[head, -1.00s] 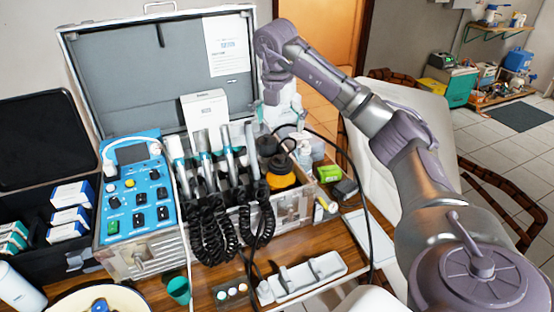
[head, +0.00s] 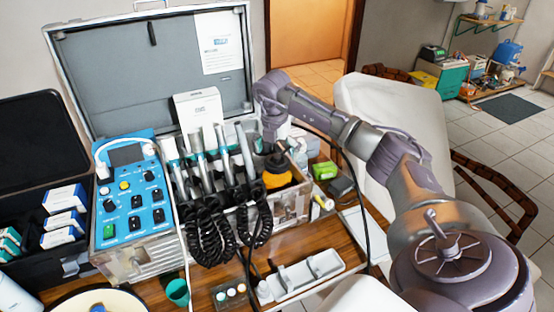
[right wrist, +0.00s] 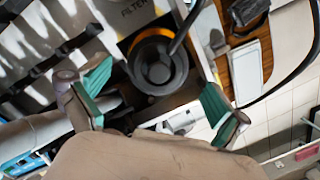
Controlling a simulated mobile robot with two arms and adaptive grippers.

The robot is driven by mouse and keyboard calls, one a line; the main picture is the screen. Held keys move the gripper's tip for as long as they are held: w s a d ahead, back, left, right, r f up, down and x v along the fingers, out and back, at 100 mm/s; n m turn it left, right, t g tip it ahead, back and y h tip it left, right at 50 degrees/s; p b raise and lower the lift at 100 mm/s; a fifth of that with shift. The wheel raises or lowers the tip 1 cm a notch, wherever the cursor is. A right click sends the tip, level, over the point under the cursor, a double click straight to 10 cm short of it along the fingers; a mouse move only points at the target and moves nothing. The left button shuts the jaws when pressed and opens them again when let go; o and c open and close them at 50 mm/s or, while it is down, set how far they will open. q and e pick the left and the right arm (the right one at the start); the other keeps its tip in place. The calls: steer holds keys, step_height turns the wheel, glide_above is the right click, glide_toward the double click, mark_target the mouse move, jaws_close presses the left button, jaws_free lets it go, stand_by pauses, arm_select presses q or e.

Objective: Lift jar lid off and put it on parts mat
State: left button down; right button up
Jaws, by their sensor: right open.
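The jar (head: 278,180) is orange with a black lid (head: 276,162), in the right part of the open metal case. The lid is on the jar. In the right wrist view the round black lid (right wrist: 158,68) has an orange ring around it, and a dark hose crosses its upper edge. My right gripper (right wrist: 155,92) is open and empty, its green-padded fingers spread on either side below the lid. In the head view my right gripper (head: 270,136) is just above the lid. A flat pale sheet or mat (head: 361,228) lies right of the case; I cannot tell if it is the parts mat. My left gripper is not in view.
Dental handpieces (head: 222,150) with coiled black cords stand left of the jar. A black hose (head: 357,185) arches beside it. A green box (head: 324,171) sits to the right. A white tray (head: 302,278) and a dark holder with caps (head: 230,297) are in front.

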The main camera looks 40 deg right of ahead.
step_height(320, 180, down, 2)
steer(key=shift+w+d+f, duration=0.1)
steer(key=shift+w+d, duration=0.05)
steer(key=shift+c, duration=0.2)
steer(key=c, duration=1)
steer(key=shift+r, duration=0.2)
steer(key=shift+c, duration=0.2)
